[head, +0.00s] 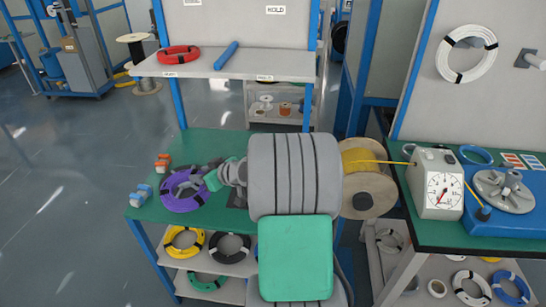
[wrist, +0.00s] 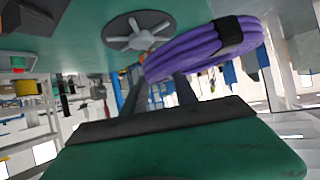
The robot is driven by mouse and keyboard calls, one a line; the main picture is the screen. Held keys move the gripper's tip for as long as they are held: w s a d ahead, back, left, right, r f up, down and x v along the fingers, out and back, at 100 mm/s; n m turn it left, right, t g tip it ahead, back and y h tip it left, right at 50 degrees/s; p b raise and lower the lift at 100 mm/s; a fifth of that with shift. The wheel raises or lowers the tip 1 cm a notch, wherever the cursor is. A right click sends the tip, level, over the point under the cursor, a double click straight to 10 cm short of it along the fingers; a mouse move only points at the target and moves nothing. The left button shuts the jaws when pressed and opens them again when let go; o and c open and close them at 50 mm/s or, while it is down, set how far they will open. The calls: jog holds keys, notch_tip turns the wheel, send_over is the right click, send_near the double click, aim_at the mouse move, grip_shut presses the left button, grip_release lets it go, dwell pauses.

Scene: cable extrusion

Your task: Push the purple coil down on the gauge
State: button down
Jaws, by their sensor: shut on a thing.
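The purple coil (head: 182,204) is at the left end of the green table in the head view, with dark bands on it. In the wrist view the coil (wrist: 195,55) is seen edge-on and tilted, close to the fingertips. A grey spoked disc (wrist: 139,30) lies on the green surface beside the coil in the wrist view. A white box with a round dial (head: 438,186) stands on the right table. I cannot tell which is the gauge.
Orange (head: 163,161) and blue (head: 143,192) small pieces lie at the green table's (head: 205,143) left edge. Yellow (head: 184,242) and black (head: 230,247) coils are on the shelf below. A red coil (head: 179,55) lies on the upper shelf. My arm hides the table's middle.

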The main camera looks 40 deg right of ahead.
jog(key=s+d+f+m+h+b, duration=0.1)
jog(key=s+d, duration=0.2)
jog(key=d, duration=0.9)
jog(key=s+d+f+m+h+b, duration=0.1)
jog(key=s+d+b, duration=0.15)
jog(key=d, duration=0.95)
jog(key=shift+s+f+b, duration=0.15)
jog(key=shift+f+b, duration=0.05)
jog(key=shift+f, duration=0.85)
jog(key=shift+s+f+b, duration=0.1)
jog(key=shift+f+b, duration=0.1)
jog(key=shift+f, duration=0.8)
jog(key=shift+s, duration=0.25)
jog(key=shift+f+b, duration=0.1)
jog(key=shift+b, duration=0.25)
jog(key=shift+f+b, duration=0.45)
jog(key=shift+f, duration=0.05)
jog(key=shift+f+b, duration=0.2)
jog(key=shift+b, duration=0.15)
